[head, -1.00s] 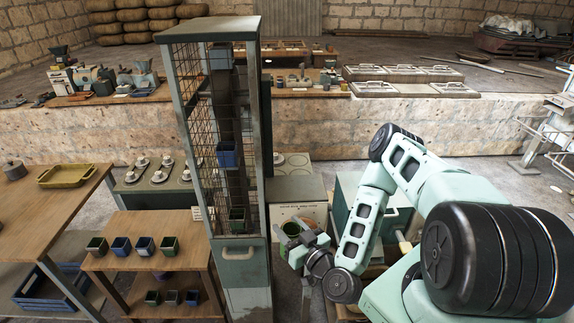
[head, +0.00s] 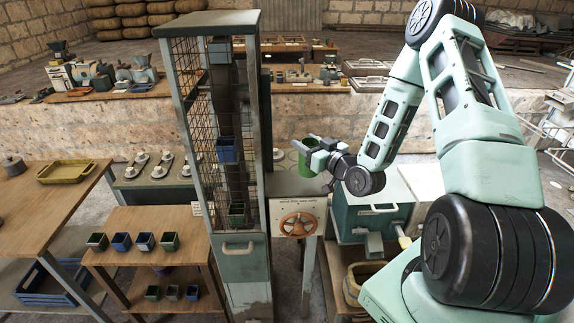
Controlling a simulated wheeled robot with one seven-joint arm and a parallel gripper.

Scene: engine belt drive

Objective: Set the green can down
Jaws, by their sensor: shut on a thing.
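The green can (head: 305,163) is upright in my gripper (head: 311,149), which is shut on it from the right. In the head view the can appears over the back part of the pale-topped stand (head: 285,186) with the brown handwheel (head: 298,225) on its front. I cannot tell whether the can's base touches that top or hangs above it. The gripper's fingers hide part of the can's side.
A tall mesh-sided belt elevator (head: 238,247) with small bins stands just left of the can. A green machine (head: 372,222) stands to the right, below my arm. A wooden table (head: 125,222) with several small pots is at the left. The stand's pale top looks mostly bare.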

